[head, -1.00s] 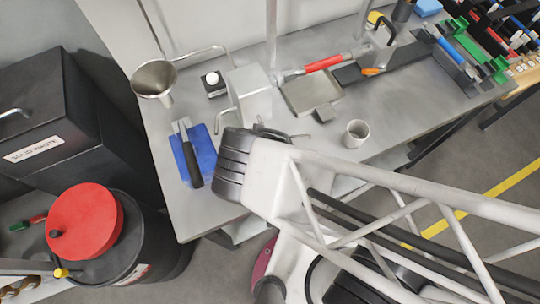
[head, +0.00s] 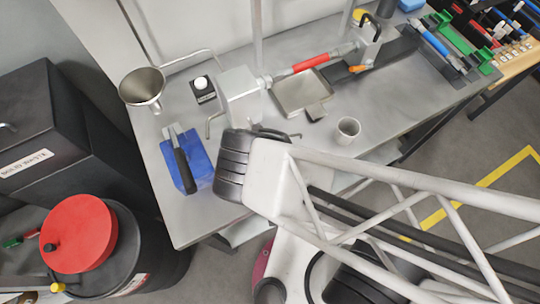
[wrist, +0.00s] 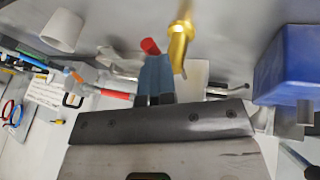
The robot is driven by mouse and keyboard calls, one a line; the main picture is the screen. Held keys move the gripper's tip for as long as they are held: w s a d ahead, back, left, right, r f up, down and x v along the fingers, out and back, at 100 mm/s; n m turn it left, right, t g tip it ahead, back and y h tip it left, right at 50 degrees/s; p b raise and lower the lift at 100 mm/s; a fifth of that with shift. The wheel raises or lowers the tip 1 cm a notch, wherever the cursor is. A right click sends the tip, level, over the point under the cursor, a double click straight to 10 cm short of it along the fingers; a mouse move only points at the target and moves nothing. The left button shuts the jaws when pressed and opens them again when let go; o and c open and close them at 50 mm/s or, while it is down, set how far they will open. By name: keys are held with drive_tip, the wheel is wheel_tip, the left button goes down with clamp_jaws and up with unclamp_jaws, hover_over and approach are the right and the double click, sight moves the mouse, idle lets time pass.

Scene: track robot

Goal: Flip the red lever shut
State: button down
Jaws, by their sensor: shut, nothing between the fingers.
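My gripper (wrist: 154,64) shows in the wrist view as two blue-grey fingers close together, shut and empty. A short red piece (wrist: 150,46), which looks like the red lever, shows just past the fingertips. I cannot tell whether they touch. A brass fitting (wrist: 180,45) hangs just right of the fingertips, and I cannot tell whether it joins the red piece. In the head view my own arm covers the gripper, and I cannot make out the lever there.
A drum with a red lid (head: 78,233) stands at lower left. Floor shows at right.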

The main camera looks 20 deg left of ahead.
drive_tip(key=shift+s+d+f, duration=0.1)
drive_tip(key=shift+s+f, duration=0.05)
drive_tip(key=shift+f, duration=0.25)
drive_tip(key=shift+s+a, duration=0.2)
drive_tip(key=shift+a, duration=0.35)
drive_tip(key=shift+s+a+r, duration=0.1)
drive_tip(key=shift+a+r, duration=0.05)
drive_tip(key=shift+a, duration=0.05)
drive_tip(key=a+v, duration=0.2)
drive_tip(key=v, duration=1.1)
drive_tip(key=shift+s, duration=0.35)
drive_tip(key=shift+a, duration=0.1)
drive_tip(key=shift+a, duration=0.1)
drive_tip(key=shift+w+a+r+m+h, duration=0.1)
drive_tip(key=shift+a+m+h, duration=0.3)
drive_tip(key=shift+a+m, duration=0.35)
